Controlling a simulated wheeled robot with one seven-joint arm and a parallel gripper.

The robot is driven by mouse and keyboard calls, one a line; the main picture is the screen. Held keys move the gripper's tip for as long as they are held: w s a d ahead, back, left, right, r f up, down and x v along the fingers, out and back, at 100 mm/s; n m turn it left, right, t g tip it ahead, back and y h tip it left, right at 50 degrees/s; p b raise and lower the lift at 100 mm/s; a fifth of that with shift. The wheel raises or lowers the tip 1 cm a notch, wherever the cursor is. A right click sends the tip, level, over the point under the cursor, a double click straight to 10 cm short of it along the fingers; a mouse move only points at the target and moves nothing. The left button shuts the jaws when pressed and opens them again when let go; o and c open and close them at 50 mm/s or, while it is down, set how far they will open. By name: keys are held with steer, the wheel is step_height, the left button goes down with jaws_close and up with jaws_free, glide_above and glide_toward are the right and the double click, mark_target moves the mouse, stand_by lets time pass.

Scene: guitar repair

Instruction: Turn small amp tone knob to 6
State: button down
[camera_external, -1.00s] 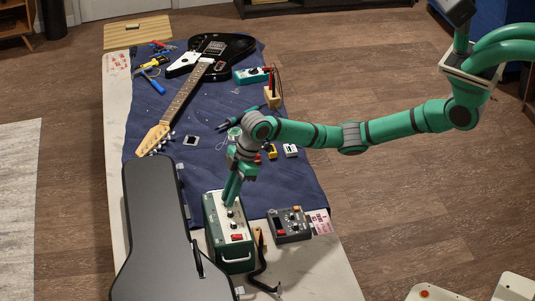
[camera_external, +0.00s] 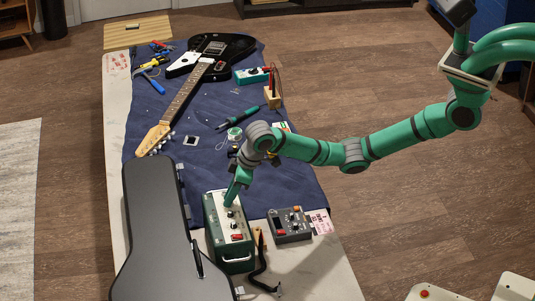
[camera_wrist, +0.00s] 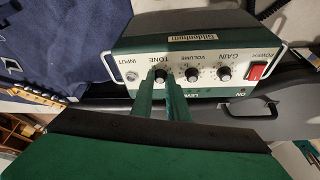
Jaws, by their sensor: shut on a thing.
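The small green amp (camera_external: 229,232) stands on the table with its light control panel facing up in the external view. In the wrist view the amp (camera_wrist: 190,37) shows INPUT, TONE, VOLUME and GAIN labels, upside down. The tone knob (camera_wrist: 161,74) is black with a pale cap and sits between the input jack and the volume knob (camera_wrist: 192,74). My gripper (camera_wrist: 162,84) is shut on the tone knob, its two green fingers around it. My gripper (camera_external: 231,200) reaches the panel's far end in the external view. The knob's pointer and its number cannot be read.
A red power switch (camera_wrist: 256,71) is at the panel's other end. A black guitar case (camera_external: 158,230) lies close along the amp's left side. A grey box with knobs (camera_external: 289,225) is to its right. A black guitar (camera_external: 212,55) lies on the blue mat (camera_external: 225,155).

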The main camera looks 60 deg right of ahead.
stand_by(0.4)
steer(key=c, duration=1.7)
jaws_free()
steer(key=shift+v, duration=5.45)
steer(key=shift+a, duration=0.1)
